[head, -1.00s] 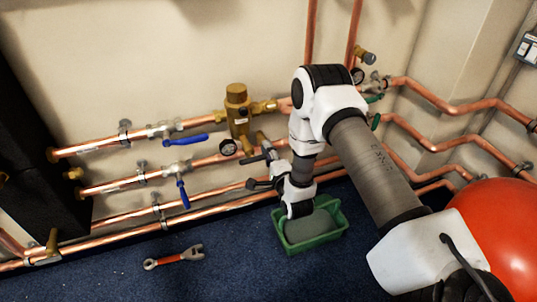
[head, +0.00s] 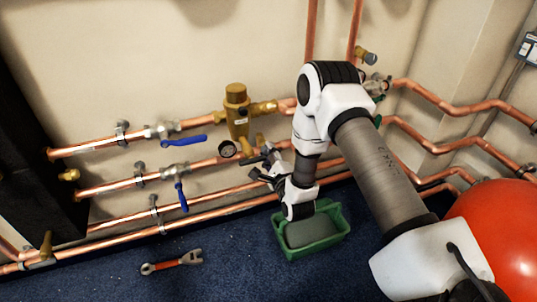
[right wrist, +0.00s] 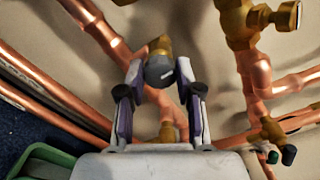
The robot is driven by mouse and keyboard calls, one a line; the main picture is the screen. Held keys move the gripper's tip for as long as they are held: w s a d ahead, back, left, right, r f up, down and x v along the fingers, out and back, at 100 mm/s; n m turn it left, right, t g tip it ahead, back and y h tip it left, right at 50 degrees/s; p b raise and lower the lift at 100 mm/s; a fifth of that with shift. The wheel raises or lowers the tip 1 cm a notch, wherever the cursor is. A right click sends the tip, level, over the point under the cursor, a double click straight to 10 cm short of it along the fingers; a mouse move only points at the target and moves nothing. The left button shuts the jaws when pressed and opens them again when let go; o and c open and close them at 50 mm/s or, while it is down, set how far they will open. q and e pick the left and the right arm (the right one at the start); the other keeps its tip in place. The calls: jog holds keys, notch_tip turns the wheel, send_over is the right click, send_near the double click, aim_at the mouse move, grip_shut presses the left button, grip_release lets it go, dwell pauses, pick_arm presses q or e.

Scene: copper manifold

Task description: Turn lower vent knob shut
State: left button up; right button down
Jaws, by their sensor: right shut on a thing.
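The lower vent knob (right wrist: 160,71) shows a dark grey round end in the right wrist view. It sits on a brass fitting (right wrist: 160,45) at a copper pipe. My right gripper (right wrist: 158,82) is shut on the knob, with one finger on each side of it. In the head view my right gripper (head: 265,164) is at the pipes, just right of the pressure gauge (head: 227,149) and below the brass valve body (head: 237,112). The knob is mostly hidden there by the fingers. My left gripper is not in view.
A green tray (head: 345,233) stands on the blue carpet below my right gripper. An orange-handled wrench (head: 170,264) lies to its left. Blue-handled valves (head: 183,141) are on the left pipes. A red tank (head: 498,235) is at the right. Another knob (head: 366,56) is higher up.

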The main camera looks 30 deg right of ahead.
jog(key=c, duration=0.8)
grip_release()
jog(key=shift+o, duration=0.2)
jog(key=v, duration=0.7)
jog(key=shift+s, duration=0.25)
